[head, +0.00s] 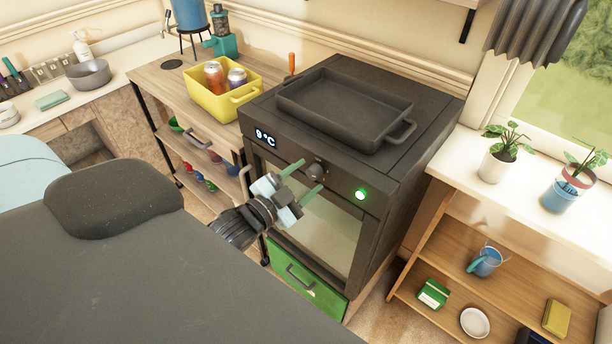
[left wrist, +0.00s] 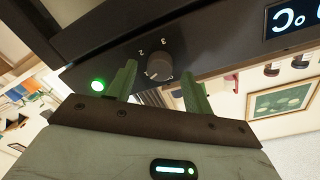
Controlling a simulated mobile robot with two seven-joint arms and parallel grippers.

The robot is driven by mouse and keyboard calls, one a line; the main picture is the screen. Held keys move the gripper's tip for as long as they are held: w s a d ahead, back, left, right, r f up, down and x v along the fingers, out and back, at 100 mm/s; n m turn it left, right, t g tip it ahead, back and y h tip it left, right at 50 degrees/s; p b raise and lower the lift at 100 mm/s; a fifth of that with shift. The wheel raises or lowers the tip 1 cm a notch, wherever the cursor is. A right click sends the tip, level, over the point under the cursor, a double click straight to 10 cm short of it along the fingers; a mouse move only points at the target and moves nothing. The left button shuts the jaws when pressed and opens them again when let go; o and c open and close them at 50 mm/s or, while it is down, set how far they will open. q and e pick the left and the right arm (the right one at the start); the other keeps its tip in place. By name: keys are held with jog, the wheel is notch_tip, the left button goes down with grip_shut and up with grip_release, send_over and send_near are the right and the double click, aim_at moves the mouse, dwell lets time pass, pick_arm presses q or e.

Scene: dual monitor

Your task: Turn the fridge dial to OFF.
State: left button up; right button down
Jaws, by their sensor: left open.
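The fridge dial (head: 316,170) is a dark round knob on the front panel of a dark grey fridge (head: 352,215). In the left wrist view the dial (left wrist: 159,67) shows between my fingers, with the numbers 2 and 3 readable around it. An OFF mark and the exact setting cannot be made out. My left gripper (head: 304,176) has green fingers, is open and empty, and points at the panel near the dial. Its fingers also show in the left wrist view (left wrist: 157,79), on either side of the dial. I cannot tell whether they touch it. My right gripper is not in view.
A display (head: 265,138) reads about 9 °C, and a green light (head: 361,194) is lit on the panel. A black tray (head: 345,136) lies on the fridge top. A yellow bin (head: 236,106) stands left, a shelf with plants (head: 503,151) right.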

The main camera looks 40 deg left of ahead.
pick_arm(q)
jog(key=shift+w+d, duration=0.1)
jog(key=shift+w, duration=0.45)
jog(key=c, duration=1)
jog(key=shift+o, duration=0.2)
